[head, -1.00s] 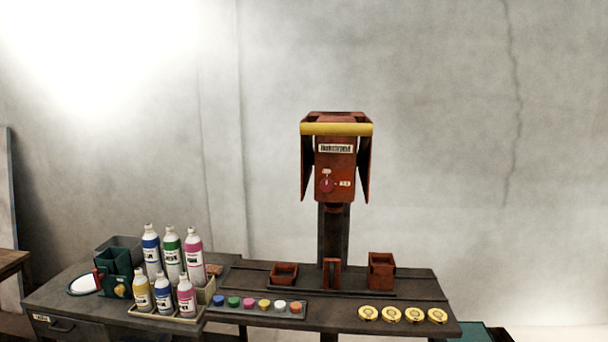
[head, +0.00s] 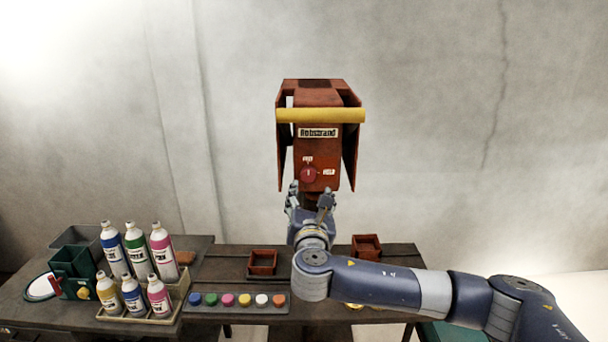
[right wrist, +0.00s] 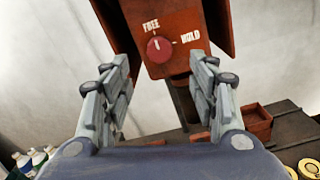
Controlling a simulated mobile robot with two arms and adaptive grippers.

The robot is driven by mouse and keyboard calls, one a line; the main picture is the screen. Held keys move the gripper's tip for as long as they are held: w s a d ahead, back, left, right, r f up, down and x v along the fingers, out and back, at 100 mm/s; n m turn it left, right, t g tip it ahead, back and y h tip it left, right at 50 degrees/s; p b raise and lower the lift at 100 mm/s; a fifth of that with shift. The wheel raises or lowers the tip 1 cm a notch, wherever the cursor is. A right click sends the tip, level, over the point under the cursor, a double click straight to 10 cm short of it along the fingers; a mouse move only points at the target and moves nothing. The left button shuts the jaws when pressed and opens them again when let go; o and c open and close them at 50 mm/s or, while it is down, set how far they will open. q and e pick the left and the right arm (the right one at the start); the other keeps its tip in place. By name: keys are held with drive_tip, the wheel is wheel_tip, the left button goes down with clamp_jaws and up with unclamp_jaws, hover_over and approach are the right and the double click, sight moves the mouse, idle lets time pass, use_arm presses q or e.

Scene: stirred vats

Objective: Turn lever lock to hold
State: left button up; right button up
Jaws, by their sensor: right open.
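The lever lock is a round red knob (head: 309,175) on the front of the rust-red press head (head: 318,155). In the right wrist view the knob (right wrist: 160,49) has a white mark pointing up toward the FREE label (right wrist: 151,27). The HOLD label (right wrist: 190,38) is to its right. My right gripper (head: 311,194) is open and empty just below the knob in the head view. In the right wrist view its fingers (right wrist: 159,68) stand either side of the knob's line, apart from it. My left gripper is not in view.
A yellow bar (head: 320,116) crosses the press above the knob. Bottles (head: 137,250) and a tray of coloured caps (head: 237,300) are at left. The wall beside the press is clear.

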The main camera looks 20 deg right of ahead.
sight(309, 177)
drive_tip(key=p+x, duration=0.2)
drive_tip(key=x, duration=0.6)
drive_tip(key=shift+w+d, duration=0.1)
drive_tip(key=shift+w, duration=0.35)
drive_tip(key=shift+w+f+p, duration=0.1)
drive_tip(key=shift+w+p, duration=0.2)
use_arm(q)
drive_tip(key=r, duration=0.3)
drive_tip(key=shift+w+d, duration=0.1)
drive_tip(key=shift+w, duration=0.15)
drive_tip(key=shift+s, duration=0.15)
use_arm(e)
drive_tip(key=shift+d, duration=0.1)
drive_tip(key=shift+c, duration=0.3)
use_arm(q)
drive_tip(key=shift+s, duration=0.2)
use_arm(e)
drive_tip(key=c, duration=1)
